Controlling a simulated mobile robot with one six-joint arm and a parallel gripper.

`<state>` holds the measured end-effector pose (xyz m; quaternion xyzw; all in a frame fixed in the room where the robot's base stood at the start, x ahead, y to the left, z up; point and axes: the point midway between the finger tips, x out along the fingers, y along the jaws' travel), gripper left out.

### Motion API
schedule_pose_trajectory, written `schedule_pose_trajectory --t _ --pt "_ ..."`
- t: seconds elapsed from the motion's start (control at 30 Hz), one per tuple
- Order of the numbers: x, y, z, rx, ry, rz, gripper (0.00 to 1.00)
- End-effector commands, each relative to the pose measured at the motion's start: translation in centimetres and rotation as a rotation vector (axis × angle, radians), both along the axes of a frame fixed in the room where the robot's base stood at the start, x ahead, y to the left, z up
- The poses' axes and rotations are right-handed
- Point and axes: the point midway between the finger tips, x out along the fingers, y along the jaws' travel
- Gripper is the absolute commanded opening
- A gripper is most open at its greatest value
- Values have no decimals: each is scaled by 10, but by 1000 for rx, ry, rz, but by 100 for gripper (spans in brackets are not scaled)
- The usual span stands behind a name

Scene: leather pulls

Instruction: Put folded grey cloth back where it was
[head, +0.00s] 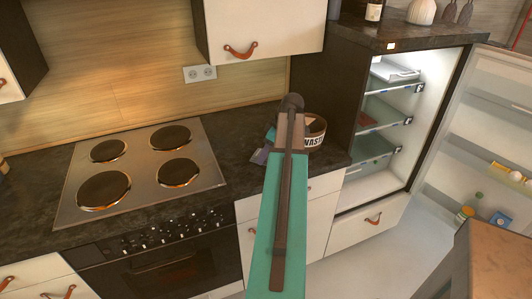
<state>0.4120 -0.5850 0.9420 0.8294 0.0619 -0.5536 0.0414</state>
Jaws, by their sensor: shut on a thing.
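My arm, teal with a dark strip, rises through the middle of the head view and ends at a dark joint over the counter. My gripper's fingers do not show, so what they hold is hidden. I cannot make out a folded grey cloth with certainty. Small flat grey-purple and teal pieces (261,155) lie on the counter just left of my arm, partly hidden by it. A flat pale thing (394,71) lies on the top shelf of the open fridge; I cannot tell what it is.
A round container with dark lettering (316,136) stands on the dark counter right of my arm. A hob (142,166) is at left above an oven (161,267). The fridge (383,187) stands open, its door (483,138) swung right. A brown box-like thing (490,262) is at lower right.

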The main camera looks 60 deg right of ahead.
Motion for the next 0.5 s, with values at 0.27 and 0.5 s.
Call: schedule_pose_trajectory --t 0.27,0.5 --pt "0 0 -1 0 0 1 69" --pt "1 0 0 0 0 1 69"
